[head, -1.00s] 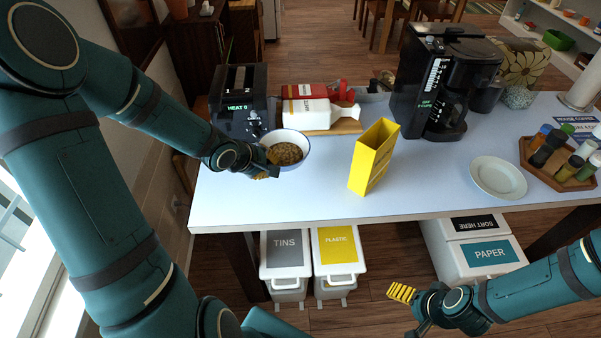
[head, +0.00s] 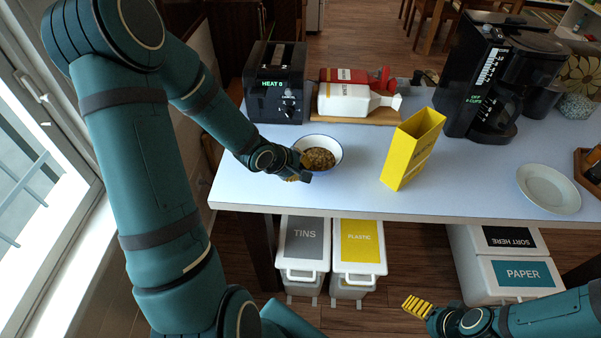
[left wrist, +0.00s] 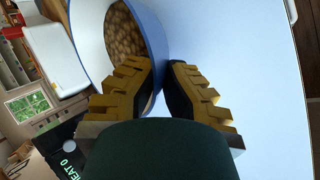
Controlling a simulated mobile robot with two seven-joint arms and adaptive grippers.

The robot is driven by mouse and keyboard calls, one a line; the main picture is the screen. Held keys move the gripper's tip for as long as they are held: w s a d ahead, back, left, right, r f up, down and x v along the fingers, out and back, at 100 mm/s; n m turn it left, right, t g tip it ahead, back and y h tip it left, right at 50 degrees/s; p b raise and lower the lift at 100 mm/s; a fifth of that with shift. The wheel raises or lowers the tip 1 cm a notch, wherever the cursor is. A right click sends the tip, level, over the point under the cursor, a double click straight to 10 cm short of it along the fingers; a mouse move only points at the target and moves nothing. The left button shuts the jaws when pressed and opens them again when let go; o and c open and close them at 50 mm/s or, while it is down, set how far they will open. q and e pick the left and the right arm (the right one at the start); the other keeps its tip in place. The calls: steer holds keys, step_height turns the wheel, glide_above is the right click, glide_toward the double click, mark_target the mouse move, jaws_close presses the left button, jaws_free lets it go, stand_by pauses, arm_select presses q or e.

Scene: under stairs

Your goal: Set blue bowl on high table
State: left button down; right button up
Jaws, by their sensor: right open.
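The blue bowl (head: 331,143), white inside with a blue outside, sits near the left front of the white table (head: 475,180) and holds small brown pieces. In the left wrist view its blue wall (left wrist: 155,35) runs between my left gripper's yellow fingers (left wrist: 163,85), one inside the rim and one outside. My left gripper (head: 302,174) is shut on this near rim; whether the bowl's base touches the table is hidden. My right gripper (head: 420,312) is open and empty, low in front of the table.
A yellow box (head: 411,150) stands right of the bowl. Behind are a black toaster (head: 276,85), a board with red and white packages (head: 345,98) and a coffee maker (head: 490,80). A white plate (head: 548,189) lies at right. Lidded bins (head: 303,242) stand below the table.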

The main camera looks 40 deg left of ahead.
arm_select(q)
steer(key=shift+f, duration=0.3)
steer(key=shift+f, duration=0.15)
steer(key=c, duration=1.1)
jaws_free()
steer(key=shift+c, duration=0.2)
